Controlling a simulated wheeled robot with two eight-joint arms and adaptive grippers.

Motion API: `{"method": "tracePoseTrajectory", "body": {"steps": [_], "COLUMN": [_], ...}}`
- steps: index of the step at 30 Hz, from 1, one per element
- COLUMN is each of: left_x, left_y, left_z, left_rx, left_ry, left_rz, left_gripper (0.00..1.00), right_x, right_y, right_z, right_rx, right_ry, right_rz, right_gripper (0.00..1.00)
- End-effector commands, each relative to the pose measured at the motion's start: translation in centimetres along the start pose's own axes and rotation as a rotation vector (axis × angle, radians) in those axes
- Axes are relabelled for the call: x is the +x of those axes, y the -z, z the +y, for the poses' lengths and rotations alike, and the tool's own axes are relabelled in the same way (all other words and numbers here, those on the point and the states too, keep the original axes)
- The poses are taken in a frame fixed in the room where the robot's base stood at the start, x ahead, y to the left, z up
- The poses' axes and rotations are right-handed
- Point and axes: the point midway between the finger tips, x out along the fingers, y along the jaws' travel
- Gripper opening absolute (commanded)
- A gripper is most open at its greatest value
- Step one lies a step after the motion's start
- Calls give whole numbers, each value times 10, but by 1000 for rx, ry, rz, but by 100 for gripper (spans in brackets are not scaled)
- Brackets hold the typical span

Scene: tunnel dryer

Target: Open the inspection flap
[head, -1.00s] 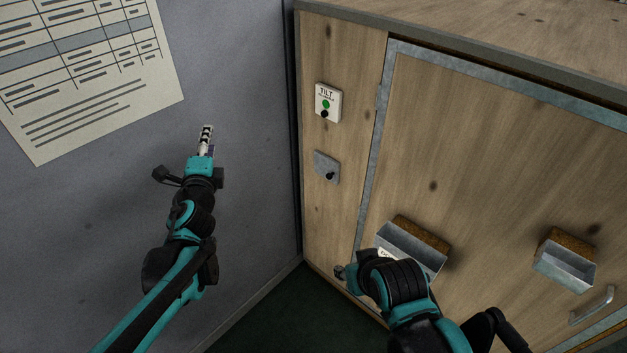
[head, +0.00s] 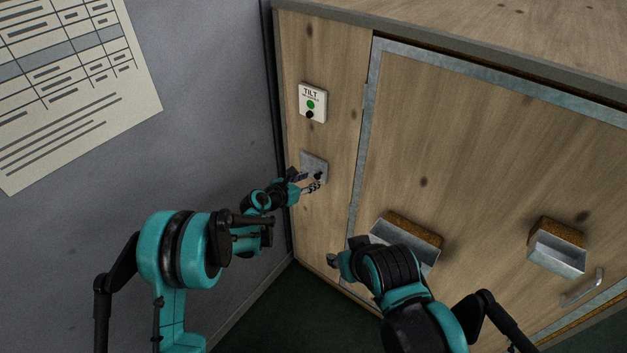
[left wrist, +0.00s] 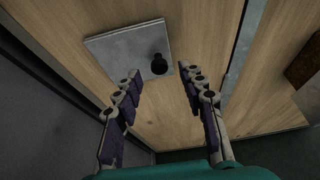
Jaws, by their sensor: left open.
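The inspection flap is a small grey metal plate (head: 313,163) with a black knob (head: 318,176), on the narrow wooden panel below the TILT box. It lies flat against the wood. In the left wrist view the plate (left wrist: 125,58) is at the upper middle, and its knob (left wrist: 159,64) is just beyond the fingertips. My left gripper (head: 307,183) is open in front of the knob; its fingers (left wrist: 160,77) stand on either side with nothing between them. My right arm is in front of the wooden door; I cannot make out its fingers.
A white TILT box (head: 312,102) with a green and a black button sits above the flap. Two metal bins (head: 556,253) and a handle (head: 582,287) are on the large wooden door (head: 480,170). A grey wall stands close on the left.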

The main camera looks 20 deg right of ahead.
Motion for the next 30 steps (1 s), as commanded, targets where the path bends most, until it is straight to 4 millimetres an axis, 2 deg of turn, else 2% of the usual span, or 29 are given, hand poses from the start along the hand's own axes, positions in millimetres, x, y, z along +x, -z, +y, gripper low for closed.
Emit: {"method": "tracePoseTrajectory", "body": {"steps": [3,6,15,16,20,21,30], "left_x": [17,25,28,28,28,28,26], "left_y": [1,0,-1,-1,-1,-1,0], "left_z": [0,0,0,0,1,1,3], "left_rx": [-1,-2,-3,-3,-3,-3,-4], "left_ry": [-1,-1,-2,-2,-2,-2,-4], "left_rz": [-1,-1,-2,-2,-2,-2,-2], "left_gripper": [41,41,41,38,4,0,0], "right_x": [5,6,6,6,6,6,7], "right_y": [-4,-5,-4,-4,-4,-4,-5], "right_z": [0,0,0,0,0,0,0], "right_rx": [0,0,0,0,0,0,0], "right_ry": [0,0,0,0,0,0,0], "right_rz": [0,0,0,0,0,0,0], "right_gripper": [40,40,40,40,40,40,40]}}
